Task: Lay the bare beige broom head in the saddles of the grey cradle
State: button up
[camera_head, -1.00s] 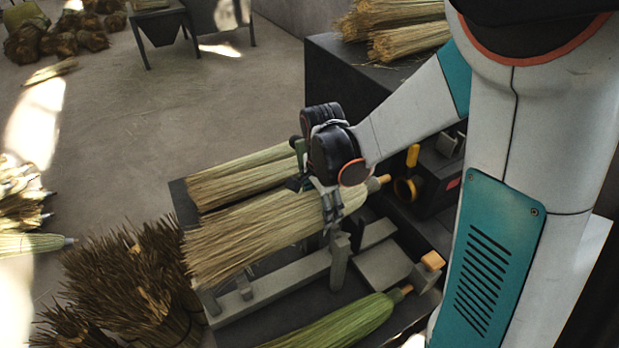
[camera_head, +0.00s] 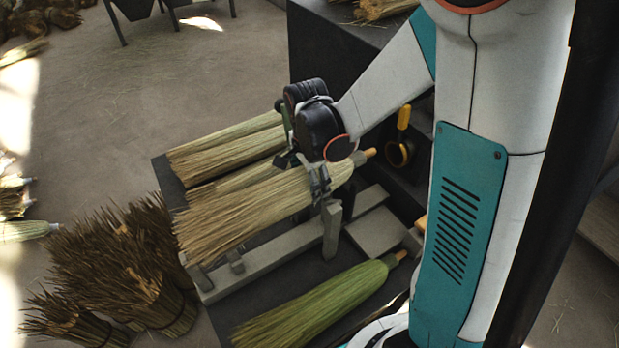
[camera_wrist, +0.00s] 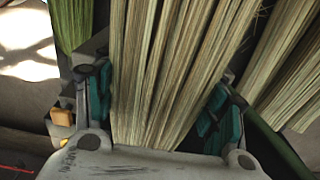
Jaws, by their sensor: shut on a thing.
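My gripper (camera_head: 318,178) is shut on the bare beige broom head (camera_head: 240,212), near its narrow end. In the wrist view the beige bristles (camera_wrist: 170,70) run between the two teal-padded fingers (camera_wrist: 155,115). The head lies roughly level, with its orange-tipped end to the right and its bristles fanning to the left. The grey cradle (camera_head: 268,283) is a long bar with upright posts, just below and in front of the held head. From this angle I cannot tell whether the head touches the saddles.
More beige heads (camera_head: 225,147) lie behind the held one on the dark table. A green broom head (camera_head: 315,305) lies in front of the cradle. Brown bundles (camera_head: 130,265) stand on the floor at left. A yellow-handled tool (camera_head: 403,120) is at the back right.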

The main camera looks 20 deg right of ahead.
notch_tip(320, 180, down, 6)
jog(key=b, duration=0.5)
jog(key=shift+f, duration=0.25)
jog(key=shift+a, duration=0.1)
dwell(0.4)
jog(key=o, duration=1.5)
jog(key=shift+r, duration=0.15)
jog(key=r, duration=1.1)
jog(key=shift+s+a+r, duration=0.15)
jog(key=shift+a+r, duration=0.05)
jog(key=shift+r, duration=0.2)
